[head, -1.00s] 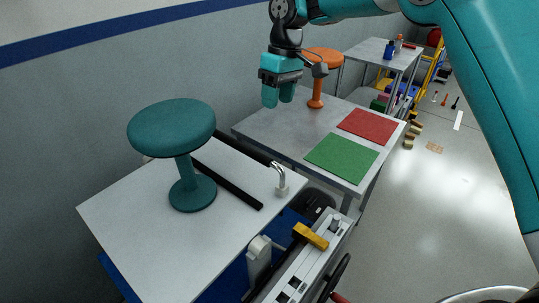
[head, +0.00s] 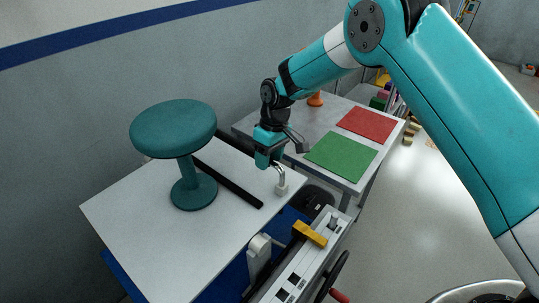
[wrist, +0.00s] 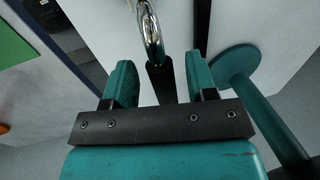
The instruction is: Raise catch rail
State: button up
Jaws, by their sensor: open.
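A long black rail (head: 228,182) lies flat along the white tabletop (head: 130,222); I take it for the catch rail. A bent chrome handle (head: 281,175) on a small pale block stands at the tabletop's right edge. My gripper (head: 264,160) is just above and left of the handle in the head view, pointing down. In the wrist view, my gripper (wrist: 161,82) has its two teal fingers spread with nothing held.
A teal stool (head: 174,128) stands on the white tabletop, left of my gripper. A grey table (head: 322,120) behind carries a red mat (head: 367,124) and a green mat (head: 342,156). A fixture with a yellow block (head: 310,234) is at the front.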

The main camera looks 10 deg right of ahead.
jog(key=shift+c, duration=0.2)
grip_shut()
notch_tip(320, 180, up, 14)
jog(key=p, duration=0.6)
jog(key=shift+r+p, duration=0.25)
jog(key=shift+p, duration=0.05)
jog(key=shift+w+r, duration=0.1)
jog(key=shift+o, duration=0.2)
grip_release()
